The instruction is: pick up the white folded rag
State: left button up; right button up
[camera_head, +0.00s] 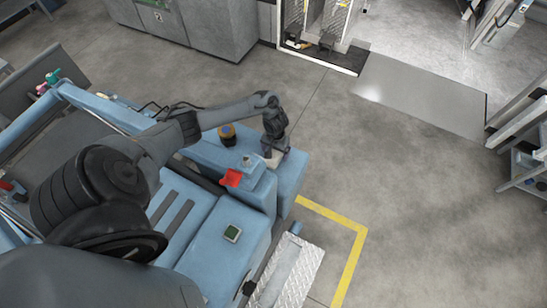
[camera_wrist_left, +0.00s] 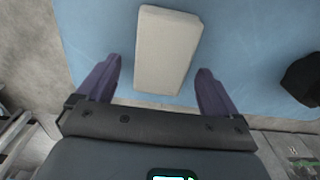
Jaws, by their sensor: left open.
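The white folded rag (camera_wrist_left: 167,50) lies on a blue surface (camera_wrist_left: 105,25) in the left wrist view. It is a pale, flat oblong block. In the head view only a small pale part of the rag (camera_head: 274,160) shows below my left gripper (camera_head: 275,151). In the left wrist view my left gripper (camera_wrist_left: 157,88) is open, with one purple finger to each side of the rag's near end. The fingers are apart from the rag's sides. I cannot tell how high they are above the surface. My right gripper is not in view.
A red object (camera_head: 231,178) and a dark round item with an orange part (camera_head: 227,133) sit on the blue machine near my left arm. A black object (camera_wrist_left: 302,80) is right of the rag. Open floor lies to the right.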

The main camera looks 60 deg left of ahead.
aim_at(275, 152)
pick_arm(q)
jog(key=shift+c, duration=0.2)
jog(key=c, duration=1.1)
notch_tip(275, 152, up, 10)
jog(key=p, duration=0.2)
jog(key=shift+p, duration=0.35)
